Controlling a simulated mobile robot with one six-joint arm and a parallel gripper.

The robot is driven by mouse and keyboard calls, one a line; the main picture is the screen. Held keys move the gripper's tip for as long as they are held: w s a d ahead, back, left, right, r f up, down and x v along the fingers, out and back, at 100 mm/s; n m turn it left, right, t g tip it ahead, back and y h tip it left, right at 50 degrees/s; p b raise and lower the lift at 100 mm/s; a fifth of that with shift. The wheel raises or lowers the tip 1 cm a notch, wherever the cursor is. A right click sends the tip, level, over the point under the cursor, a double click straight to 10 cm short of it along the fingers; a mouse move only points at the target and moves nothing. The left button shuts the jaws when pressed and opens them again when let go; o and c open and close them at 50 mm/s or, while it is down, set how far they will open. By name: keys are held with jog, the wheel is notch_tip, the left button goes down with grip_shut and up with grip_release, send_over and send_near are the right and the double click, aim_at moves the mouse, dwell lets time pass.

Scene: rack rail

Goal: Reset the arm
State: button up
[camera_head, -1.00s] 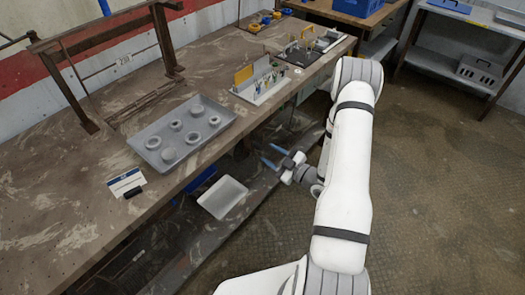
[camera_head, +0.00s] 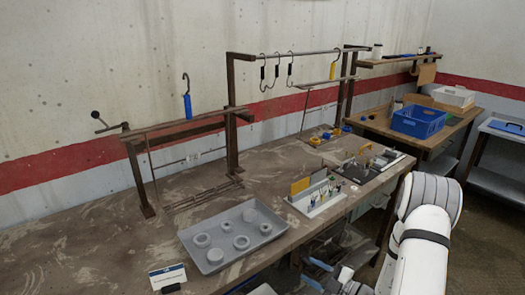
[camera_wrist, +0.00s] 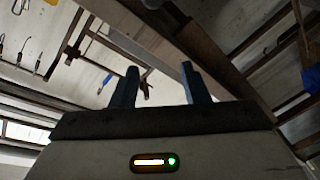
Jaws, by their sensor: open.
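My gripper (camera_wrist: 160,88) shows in the wrist view with its two blue fingers apart and nothing between them. In the head view my gripper (camera_head: 318,274) is low at the bottom edge, beside the front of the long workbench and below its top. My white arm (camera_head: 420,255) comes in from the lower right. The gripper is apart from the things on the bench.
A grey tray of rings (camera_head: 232,240) and a small sign (camera_head: 168,277) lie on the workbench (camera_head: 120,235). A metal rack rail (camera_head: 190,124) with hooks stands behind. A blue crate (camera_head: 418,121) is on the far table. Floor at right is partly clear.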

jog(key=s+a+r+n+g, duration=0.9)
jog(key=s+r+n+g, duration=0.15)
jog(key=n, duration=1.05)
jog(key=s+d+r+n+h, duration=0.3)
jog(key=s+r+n+h, duration=0.2)
jog(key=n, duration=1)
jog(key=s+d+r+n+t+h, duration=0.1)
jog(key=s+d+r+n+h, duration=0.3)
jog(key=n, duration=1.2)
jog(key=s+r+h, duration=0.1)
jog(key=s+h, duration=0.1)
jog(key=h, duration=0.2)
jog(key=shift+r, duration=0.25)
jog(key=shift+w+r+n+t, duration=0.1)
jog(key=shift+r+n+t, duration=0.15)
jog(key=shift+n, duration=0.15)
jog(key=shift+c, duration=0.5)
